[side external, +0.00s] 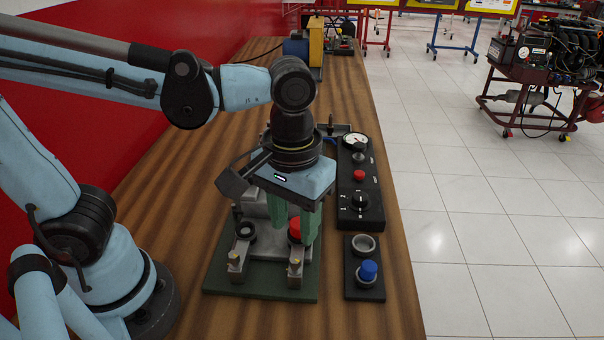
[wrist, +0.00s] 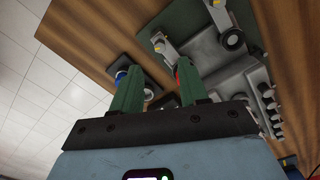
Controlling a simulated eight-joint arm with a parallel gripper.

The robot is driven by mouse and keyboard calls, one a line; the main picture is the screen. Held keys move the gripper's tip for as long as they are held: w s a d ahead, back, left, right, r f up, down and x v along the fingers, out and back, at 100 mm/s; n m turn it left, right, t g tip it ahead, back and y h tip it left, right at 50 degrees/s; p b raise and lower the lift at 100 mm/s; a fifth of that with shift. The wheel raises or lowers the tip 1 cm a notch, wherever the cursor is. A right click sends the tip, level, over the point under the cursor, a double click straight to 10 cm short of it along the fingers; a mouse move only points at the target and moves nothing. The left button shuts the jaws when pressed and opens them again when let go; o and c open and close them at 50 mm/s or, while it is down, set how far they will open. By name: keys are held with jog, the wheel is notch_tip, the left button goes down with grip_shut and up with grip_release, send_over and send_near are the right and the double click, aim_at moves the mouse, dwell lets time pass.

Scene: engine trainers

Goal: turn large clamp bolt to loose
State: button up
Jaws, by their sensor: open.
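My gripper (side external: 293,236) points down over the fixture, its two green fingers apart. It also shows in the wrist view (wrist: 158,68). A red round part (side external: 295,228) lies between or just behind the fingers, partly hidden; I cannot tell whether they touch it. The fixture has a grey metal body on a green base plate (side external: 262,287). Two brass-coloured bolts stand on its front clamps, left (side external: 236,259) and right (side external: 295,263). I cannot tell which part is the large clamp bolt. The clamps also show in the wrist view (wrist: 167,48).
A black control panel (side external: 359,185) with a gauge, red button and dial stands right of the fixture. A smaller black block (side external: 364,284) holds a blue knob (side external: 368,270) and an empty ring. A black ring (side external: 245,231) sits on the fixture's left. The front wooden table (side external: 385,315) is clear.

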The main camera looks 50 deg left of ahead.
jog(key=shift+r, duration=2.3)
jog(key=shift+a, duration=0.1)
jog(key=w+a+f+m+t, duration=0.1)
jog(key=w+a+f+t, duration=0.1)
jog(key=a, duration=0.4)
jog(key=w+a+f+m+t, duration=0.2)
jog(key=a+t, duration=0.3)
jog(key=a, duration=0.2)
jog(key=shift+w+f, duration=0.3)
jog(key=shift+o, duration=0.4)
